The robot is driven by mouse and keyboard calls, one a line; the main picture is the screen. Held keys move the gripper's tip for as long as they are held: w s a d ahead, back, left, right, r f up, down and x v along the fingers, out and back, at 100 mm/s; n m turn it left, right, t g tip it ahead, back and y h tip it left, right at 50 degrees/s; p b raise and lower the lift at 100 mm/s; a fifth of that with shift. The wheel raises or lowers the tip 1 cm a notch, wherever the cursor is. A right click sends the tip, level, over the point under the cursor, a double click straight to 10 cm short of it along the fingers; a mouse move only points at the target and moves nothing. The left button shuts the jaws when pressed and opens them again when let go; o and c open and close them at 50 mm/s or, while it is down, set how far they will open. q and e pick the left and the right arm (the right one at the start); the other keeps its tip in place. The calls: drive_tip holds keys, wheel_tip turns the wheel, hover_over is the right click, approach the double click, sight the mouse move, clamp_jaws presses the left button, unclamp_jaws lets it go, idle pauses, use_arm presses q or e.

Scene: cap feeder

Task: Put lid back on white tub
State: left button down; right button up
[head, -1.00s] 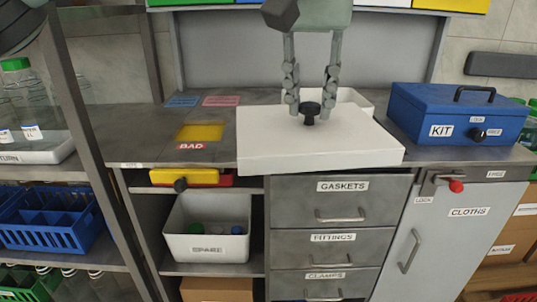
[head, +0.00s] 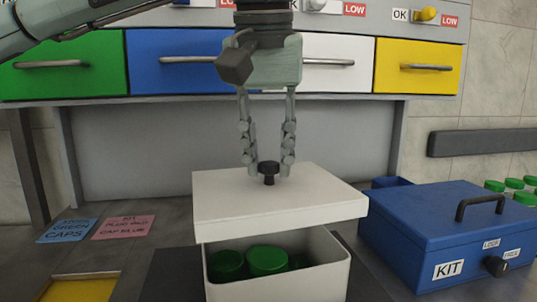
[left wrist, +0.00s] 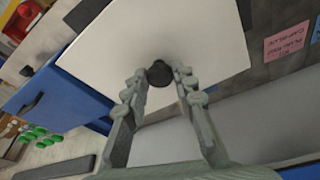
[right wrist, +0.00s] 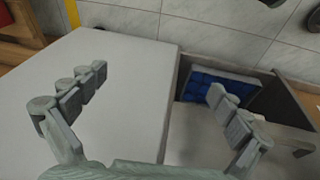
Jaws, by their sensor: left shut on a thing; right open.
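The white lid (head: 285,207) is a flat slab with a black knob (head: 268,169). My left gripper (head: 268,176) comes down from above and is shut on the knob; the left wrist view also shows the lid (left wrist: 110,45) under its fingers. The lid hangs above the white tub (head: 322,284) and sits a little to its left. The tub's front opening shows below the lid, with green caps (head: 267,260) inside; the tub's back is hidden. My right gripper (right wrist: 155,90) shows only in the right wrist view, open and empty, fingers wide apart.
A blue KIT box (head: 440,235) stands right of the tub. Blue and pink note cards (head: 124,227) and a yellow panel (head: 80,288) lie left. Coloured drawers (head: 160,62) span the back. The right wrist view shows a blue divided tray (right wrist: 218,90) in an open drawer.

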sight(268, 186)
use_arm(q)
drive_tip(key=shift+w, duration=0.25)
drive_tip(key=shift+f+b, duration=0.2)
drive_tip(key=shift+b, duration=0.1)
wheel_tip(268, 186, down, 2)
drive_tip(key=shift+s+f+b, duration=0.1)
drive_tip(key=shift+b, duration=1.05)
drive_tip(key=shift+f+b, duration=0.3)
drive_tip(key=shift+b, duration=0.05)
drive_tip(key=shift+f+b, duration=0.65)
drive_tip(key=shift+f, duration=0.8)
use_arm(e)
wheel_tip(268, 186, up, 12)
drive_tip(key=shift+s+d+t+h, duration=0.15)
drive_tip(key=shift+d+t+h, duration=0.1)
drive_tip(key=shift+t+h, duration=0.05)
use_arm(q)
drive_tip(key=shift+s+p, duration=0.1)
drive_tip(key=shift+p, duration=0.25)
use_arm(e)
drive_tip(key=shift+r, duration=0.45)
use_arm(q)
drive_tip(key=shift+f, duration=1.25)
use_arm(e)
drive_tip(key=shift+f, duration=0.1)
idle(0.4)
